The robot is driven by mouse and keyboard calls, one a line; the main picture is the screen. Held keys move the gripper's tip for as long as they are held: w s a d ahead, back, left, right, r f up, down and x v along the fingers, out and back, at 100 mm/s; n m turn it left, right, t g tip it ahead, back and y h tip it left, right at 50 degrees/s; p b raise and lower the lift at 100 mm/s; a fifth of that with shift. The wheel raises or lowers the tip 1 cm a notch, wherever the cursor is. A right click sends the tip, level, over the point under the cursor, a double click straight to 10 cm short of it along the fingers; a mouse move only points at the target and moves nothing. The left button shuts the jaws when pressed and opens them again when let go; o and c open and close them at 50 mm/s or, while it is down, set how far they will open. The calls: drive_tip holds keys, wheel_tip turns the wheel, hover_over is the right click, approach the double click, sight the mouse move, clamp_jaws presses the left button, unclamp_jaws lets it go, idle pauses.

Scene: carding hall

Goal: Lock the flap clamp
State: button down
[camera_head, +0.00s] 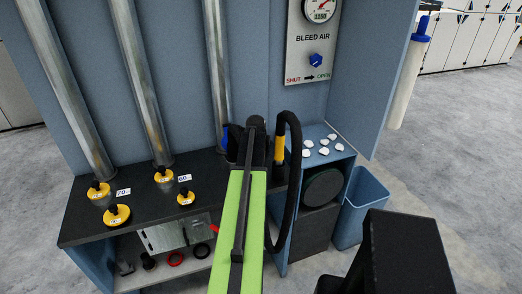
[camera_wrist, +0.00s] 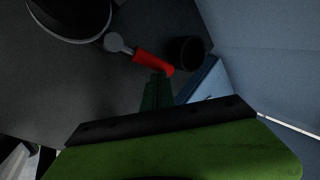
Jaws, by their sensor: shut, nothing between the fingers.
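A red-handled lever (camera_wrist: 152,61) with a round grey end shows in the wrist view, lying slantwise beside a dark cylinder. I cannot tell for sure that it is the flap clamp, or whether it is locked. My gripper (camera_wrist: 157,80) shows as narrow dark fingers that are shut and empty, with their tips just below the red handle. I cannot tell whether they touch it. In the head view my green arm hides the gripper and the lever.
A dark bench (camera_head: 85,223) bears several yellow knobs. A pale plate (camera_head: 163,236) with a red tip beside it is below. A red ring (camera_head: 176,259) lies on the lower shelf. A bleed-air panel (camera_head: 307,50) is behind; a blue bin (camera_head: 352,222) stands at right.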

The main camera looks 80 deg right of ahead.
drive_tip(key=shift+r, duration=0.1)
drive_tip(key=p+v, duration=1.4)
drive_tip(key=v, duration=0.3)
drive_tip(key=shift+p, duration=0.4)
drive_tip(key=shift+a, duration=0.1)
